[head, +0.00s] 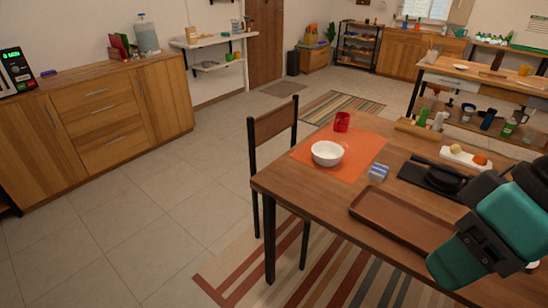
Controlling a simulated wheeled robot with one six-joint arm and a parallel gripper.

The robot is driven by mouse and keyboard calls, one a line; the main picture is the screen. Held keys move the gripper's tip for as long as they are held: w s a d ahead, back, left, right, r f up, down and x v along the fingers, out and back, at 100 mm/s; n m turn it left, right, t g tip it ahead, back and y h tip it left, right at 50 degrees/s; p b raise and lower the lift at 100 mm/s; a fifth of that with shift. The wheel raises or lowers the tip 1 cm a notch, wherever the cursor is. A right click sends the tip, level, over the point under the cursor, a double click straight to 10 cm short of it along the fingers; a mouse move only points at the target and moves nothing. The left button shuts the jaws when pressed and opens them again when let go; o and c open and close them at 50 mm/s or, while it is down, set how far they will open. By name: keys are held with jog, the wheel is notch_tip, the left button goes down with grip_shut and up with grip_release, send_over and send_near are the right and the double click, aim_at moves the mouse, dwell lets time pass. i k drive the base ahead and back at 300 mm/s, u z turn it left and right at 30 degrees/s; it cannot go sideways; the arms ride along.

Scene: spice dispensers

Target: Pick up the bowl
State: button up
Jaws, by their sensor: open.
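The white bowl (327,153) stands upright on an orange placemat (364,157) at the far left part of the wooden table (285,188). The bowl looks empty. Teal and black links of my arm show at the lower right, over the table's right part. The fingers of my gripper do not show in the head view. My visible arm links are well apart from the bowl, to its right and nearer to me.
A red mug (342,121) stands behind the bowl. A small blue-and-white box (379,173) is at the mat's right edge. A brown tray (400,222), a dark board (432,178) with a black pan, and a white dish (455,157) with fruit lie further right. A chair (274,127) stands left of the table.

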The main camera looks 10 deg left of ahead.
aim_at(324, 153)
jog(key=u, duration=0.15)
jog(key=k, duration=0.4)
jog(key=u, duration=1)
jog(key=i, duration=1.45)
jog(key=z, duration=0.7)
jog(key=i, duration=0.45)
jog(key=z, duration=0.3)
